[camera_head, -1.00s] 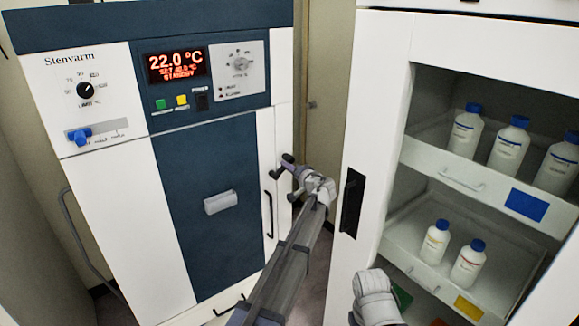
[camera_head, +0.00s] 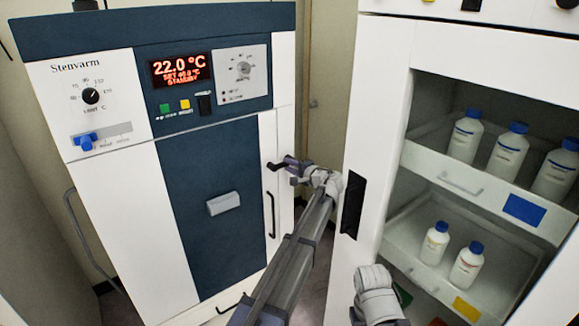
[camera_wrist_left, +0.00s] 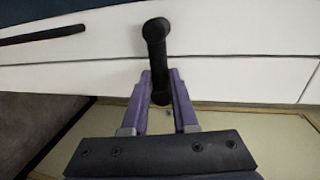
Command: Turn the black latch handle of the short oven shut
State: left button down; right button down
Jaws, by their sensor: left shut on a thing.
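The short oven (camera_head: 210,165) is the white and dark blue cabinet at left in the head view, its door closed against the front. Its black latch handle (camera_head: 272,166) is at the door's right edge. In the wrist view the latch handle (camera_wrist_left: 156,45) stands across the door seam, its round knob end farthest from me. My left gripper (camera_head: 288,164) is beside the door edge. In the wrist view the purple fingers of the left gripper (camera_wrist_left: 161,88) are shut around the handle's near end.
A black vertical door handle (camera_head: 271,214) is below the latch. At right, an open white cabinet (camera_head: 385,140) holds drawers with several white bottles (camera_head: 465,132). A narrow gap lies between the cabinets, with my left arm in it.

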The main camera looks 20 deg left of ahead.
dwell(0.4)
pick_arm(q)
jog(key=c, duration=0.7)
grip_release()
jog(key=shift+s+d, duration=0.1)
jog(key=shift+d, duration=0.05)
jog(key=p+v, duration=0.1)
jog(key=v, duration=0.6)
jog(key=shift+s+d+r, duration=0.1)
jog(key=shift+d, duration=0.1)
jog(key=shift+s, duration=0.1)
